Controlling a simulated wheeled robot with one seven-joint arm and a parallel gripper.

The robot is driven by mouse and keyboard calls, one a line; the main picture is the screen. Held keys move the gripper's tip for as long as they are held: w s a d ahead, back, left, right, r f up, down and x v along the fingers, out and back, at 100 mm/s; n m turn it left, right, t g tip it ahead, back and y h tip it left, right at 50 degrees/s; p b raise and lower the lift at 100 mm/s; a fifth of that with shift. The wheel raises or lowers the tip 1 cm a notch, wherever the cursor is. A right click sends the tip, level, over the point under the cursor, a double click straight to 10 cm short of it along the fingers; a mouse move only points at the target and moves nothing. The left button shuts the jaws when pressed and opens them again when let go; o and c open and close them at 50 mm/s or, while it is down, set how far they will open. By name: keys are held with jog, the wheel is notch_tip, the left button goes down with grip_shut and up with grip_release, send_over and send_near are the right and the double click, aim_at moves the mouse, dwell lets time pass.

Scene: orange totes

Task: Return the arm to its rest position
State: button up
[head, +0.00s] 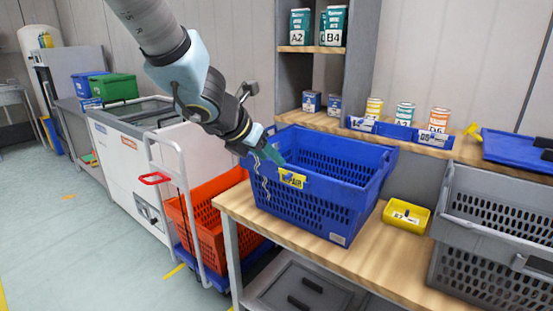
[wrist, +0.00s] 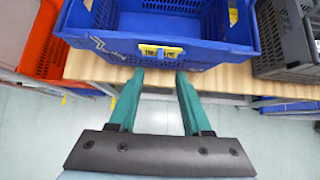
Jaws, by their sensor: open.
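My gripper (head: 268,154) has green fingers and hangs at the end of my raised arm, by the near left side of the blue crate. In the wrist view my gripper (wrist: 159,76) has its two fingers spread apart with nothing between them. The blue crate (head: 325,209) stands on the wooden bench and has a yellow label on its front. In the wrist view the blue crate (wrist: 205,47) lies beyond the fingertips. The crate's floor is mostly hidden in the head view.
An orange tote (head: 208,222) sits on a trolley left of the wooden bench (head: 372,262). A small yellow bin (head: 406,216) and grey crates (head: 500,215) stand to the right. Shelves with cans and bags are behind. The floor at left (head: 80,240) is clear.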

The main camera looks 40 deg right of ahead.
jog(key=shift+s+a+r, duration=0.1)
jog(key=shift+a+r, duration=0.25)
